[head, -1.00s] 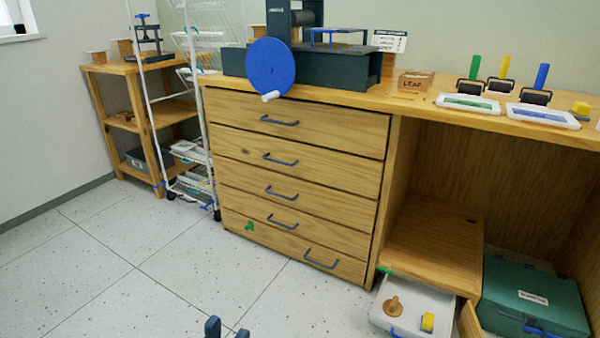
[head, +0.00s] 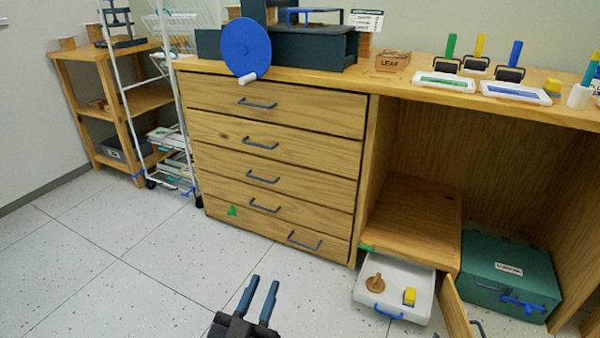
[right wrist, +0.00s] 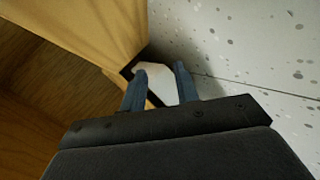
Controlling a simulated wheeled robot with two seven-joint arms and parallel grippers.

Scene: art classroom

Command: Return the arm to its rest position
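My left gripper (head: 264,282) points forward over the bare floor at the bottom of the head view. Its two dark blue fingers are apart with nothing between them. My right gripper (right wrist: 160,72) shows in the right wrist view with its fingers apart. A dark handle-like bar with a pale gap (right wrist: 127,72) lies just beyond its fingertips, beside a wooden panel (right wrist: 80,25). I cannot tell whether the fingers touch it. In the head view the right arm is hardly visible.
A wooden drawer cabinet (head: 280,140) stands ahead. A white tray (head: 420,310) holding a brown knobbed piece (head: 376,284) and a yellow block (head: 409,297) sits low at right, beside an open wooden door (head: 456,308) and a green case (head: 510,275). Floor at left (head: 90,270) is clear.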

